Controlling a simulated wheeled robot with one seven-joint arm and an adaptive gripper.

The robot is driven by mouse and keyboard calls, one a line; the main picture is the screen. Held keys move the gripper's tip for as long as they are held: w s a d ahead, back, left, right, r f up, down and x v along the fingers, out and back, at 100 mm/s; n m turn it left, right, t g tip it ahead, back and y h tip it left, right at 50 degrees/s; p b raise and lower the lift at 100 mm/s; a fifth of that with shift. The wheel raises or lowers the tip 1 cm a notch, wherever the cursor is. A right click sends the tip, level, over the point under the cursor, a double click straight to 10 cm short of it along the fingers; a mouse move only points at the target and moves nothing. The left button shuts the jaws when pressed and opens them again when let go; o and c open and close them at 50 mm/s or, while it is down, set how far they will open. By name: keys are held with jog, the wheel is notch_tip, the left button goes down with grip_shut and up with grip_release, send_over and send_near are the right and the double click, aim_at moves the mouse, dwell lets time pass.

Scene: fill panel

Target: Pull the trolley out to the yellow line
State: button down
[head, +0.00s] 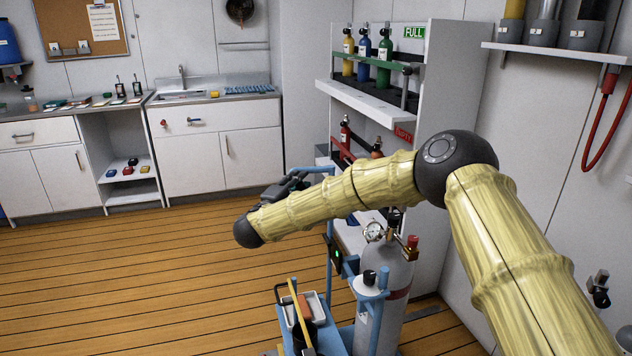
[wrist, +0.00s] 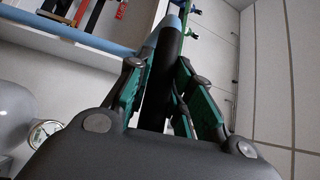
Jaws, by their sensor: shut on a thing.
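The trolley is a blue tubular frame (head: 318,170) that carries a grey gas cylinder (head: 395,275) with a gauge. My gripper (head: 288,184) is at its upper handle, partly hidden behind my wrist. In the wrist view my gripper (wrist: 162,75) has its green-lined fingers on both sides of the dark handle grip (wrist: 162,62), shut on it. The grip continues into a blue bar. The trolley's lower part is cut off by the bottom edge of the head view. I cannot make out a yellow line on the floor.
A rack (head: 362,98) with several small cylinders stands behind the trolley, close to it. A wall (head: 535,150) is to the right. White cabinets (head: 220,160) line the back. The wooden floor (head: 150,270) to the left is clear.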

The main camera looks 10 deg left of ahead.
jog(key=shift+s+a, duration=0.1)
jog(key=shift+a, duration=0.3)
jog(key=shift+d, duration=0.4)
jog(key=c, duration=1.5)
grip_release()
jog(key=shift+c, duration=0.2)
jog(key=shift+o, duration=1.3)
jog(key=shift+a, duration=0.25)
jog(key=shift+d, duration=0.1)
jog(key=v, duration=1.1)
jog(key=shift+s, duration=0.35)
